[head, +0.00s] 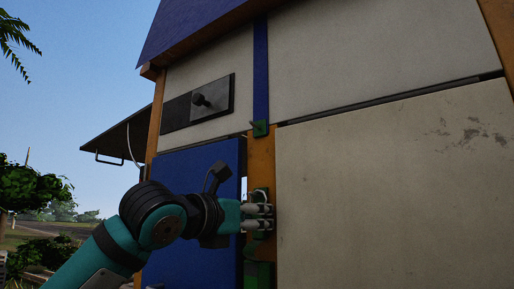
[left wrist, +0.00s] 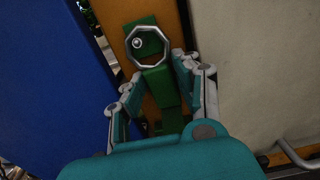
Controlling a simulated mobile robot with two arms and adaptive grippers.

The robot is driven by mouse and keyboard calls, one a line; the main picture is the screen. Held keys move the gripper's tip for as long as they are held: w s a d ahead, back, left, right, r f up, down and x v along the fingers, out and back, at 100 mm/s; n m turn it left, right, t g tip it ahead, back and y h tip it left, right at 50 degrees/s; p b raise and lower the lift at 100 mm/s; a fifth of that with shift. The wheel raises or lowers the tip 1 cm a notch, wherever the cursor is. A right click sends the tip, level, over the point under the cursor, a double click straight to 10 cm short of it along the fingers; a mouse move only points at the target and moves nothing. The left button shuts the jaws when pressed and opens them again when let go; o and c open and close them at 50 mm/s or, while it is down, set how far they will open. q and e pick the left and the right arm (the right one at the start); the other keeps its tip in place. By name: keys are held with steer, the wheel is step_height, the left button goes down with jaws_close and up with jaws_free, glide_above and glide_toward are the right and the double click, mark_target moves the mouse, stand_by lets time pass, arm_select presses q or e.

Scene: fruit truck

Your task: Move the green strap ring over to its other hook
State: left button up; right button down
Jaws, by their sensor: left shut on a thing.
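My left gripper (head: 262,216) is at the orange post in the head view, just right of the blue panel. In the left wrist view its fingers (left wrist: 158,73) are on either side of the green strap (left wrist: 160,88), shut on the green strap ring. The pale metal ring (left wrist: 148,47) is just beyond the fingertips. A hook's round tip (left wrist: 138,43) shows inside the ring, in front of a green plate (left wrist: 150,32). I cannot tell how far the ring sits over the hook. Another green fitting (head: 261,129) is higher on the post. My right gripper is not in view.
A blue panel (head: 190,170) stands left of the post and a large pale panel (head: 400,190) right of it. A metal handle (left wrist: 295,155) shows at lower right in the left wrist view.

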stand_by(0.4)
arm_select(q)
steer(key=o, duration=1.1)
steer(key=shift+a, duration=0.1)
steer(key=shift+o, duration=0.2)
